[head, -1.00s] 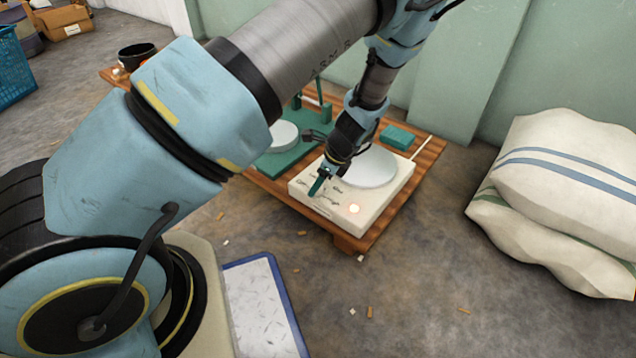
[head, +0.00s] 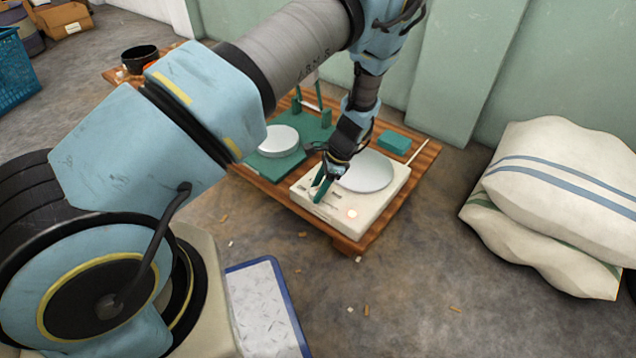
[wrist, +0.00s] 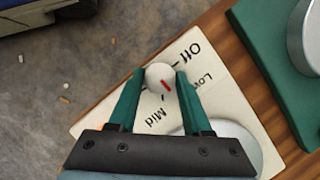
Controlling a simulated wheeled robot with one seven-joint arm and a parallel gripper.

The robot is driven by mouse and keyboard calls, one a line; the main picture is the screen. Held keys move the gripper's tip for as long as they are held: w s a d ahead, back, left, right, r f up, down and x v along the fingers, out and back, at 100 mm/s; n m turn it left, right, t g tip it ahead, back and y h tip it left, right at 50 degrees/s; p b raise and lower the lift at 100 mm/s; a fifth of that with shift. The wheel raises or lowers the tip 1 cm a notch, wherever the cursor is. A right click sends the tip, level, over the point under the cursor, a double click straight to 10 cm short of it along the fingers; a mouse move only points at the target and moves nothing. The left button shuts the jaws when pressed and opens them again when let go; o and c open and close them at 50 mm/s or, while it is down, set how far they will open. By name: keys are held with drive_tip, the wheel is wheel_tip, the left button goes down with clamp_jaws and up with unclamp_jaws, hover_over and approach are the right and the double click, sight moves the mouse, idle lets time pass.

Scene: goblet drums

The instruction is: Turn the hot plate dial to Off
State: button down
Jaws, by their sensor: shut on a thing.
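The hot plate (head: 347,213) is a cream box with a round pale heating disc (head: 367,171) on top. A small light (head: 352,213) glows orange on its front right. In the wrist view, the round white dial (wrist: 158,75) has a red mark pointing to the lower right, roughly between the "Low" (wrist: 206,81) and "Mid" (wrist: 155,118) labels. The "Off" label (wrist: 189,53) lies to the dial's upper right. My gripper (head: 319,192) has green fingers, shut on the dial from both sides. Other labels around the dial are hidden in the wrist view.
The hot plate stands on a slatted wooden board (head: 372,234) beside a green stand base with a white disc (head: 278,140). A green block (head: 393,142) lies behind. White sacks (head: 560,190) are at the right, and a blue-edged panel (head: 262,310) is in front. Open floor lies between them.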

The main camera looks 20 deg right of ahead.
drive_tip(key=n+p, duration=0.1)
drive_tip(key=n, duration=0.1)
drive_tip(key=n+g+p, duration=0.1)
drive_tip(key=n, duration=0.1)
drive_tip(key=shift+w+r+n+g, duration=0.1)
drive_tip(key=shift+w+n+g, duration=0.05)
drive_tip(key=shift+n+g, duration=0.15)
drive_tip(key=n+g+p, duration=0.1)
drive_tip(key=n, duration=0.3)
drive_tip(key=shift+w+n+g, duration=0.1)
drive_tip(key=shift+n+g, duration=0.2)
drive_tip(key=shift+g, duration=0.1)
drive_tip(key=n, duration=0.2)
drive_tip(key=n+g+h+p, duration=0.1)
drive_tip(key=n, duration=0.1)
drive_tip(key=shift+a+h, duration=0.1)
drive_tip(key=shift+h, duration=0.2)
drive_tip(key=shift+w+a+n+g+h+p, duration=0.1)
drive_tip(key=shift+n+g+h+p, duration=0.2)
drive_tip(key=shift+n, duration=0.75)
drive_tip(key=shift+n+g+h+p, duration=0.2)
drive_tip(key=shift+n+h+p, duration=0.15)
drive_tip(key=shift+n, duration=0.7)
drive_tip(key=shift+c, duration=1.7)
unclamp_jaws()
drive_tip(key=p+v, duration=0.2)
drive_tip(key=v, duration=0.8)
drive_tip(key=shift+r, duration=0.3)
